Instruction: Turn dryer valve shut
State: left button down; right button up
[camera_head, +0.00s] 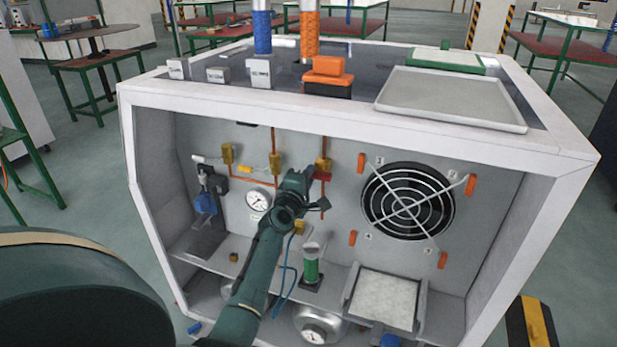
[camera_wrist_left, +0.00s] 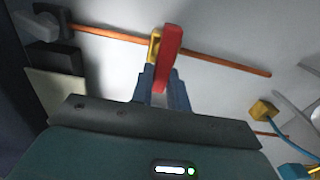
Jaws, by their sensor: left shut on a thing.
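The dryer valve appears as a brass body (camera_head: 324,164) on a copper pipe on the cabinet's back wall, with a red handle (camera_head: 323,176). In the left wrist view the red handle (camera_wrist_left: 169,55) stands across the copper pipe, in front of the brass fitting (camera_wrist_left: 154,47). My left gripper (camera_head: 318,190) reaches into the cabinet and is shut on the red handle; its fingertips (camera_wrist_left: 160,82) partly hide the lower end of the handle. My right gripper is in neither view.
A pressure gauge (camera_head: 258,200) and other brass valves (camera_head: 228,154) are on the wall to the left. A fan (camera_head: 408,202) is to the right. A green-filled cylinder (camera_head: 311,266) stands below on the shelf, beside my arm. White cabinet edges (camera_head: 350,122) frame the opening.

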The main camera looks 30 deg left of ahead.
pick_arm(q)
jog(key=c, duration=1.4)
grip_release()
jog(key=shift+o, duration=0.2)
jog(key=shift+s, duration=0.1)
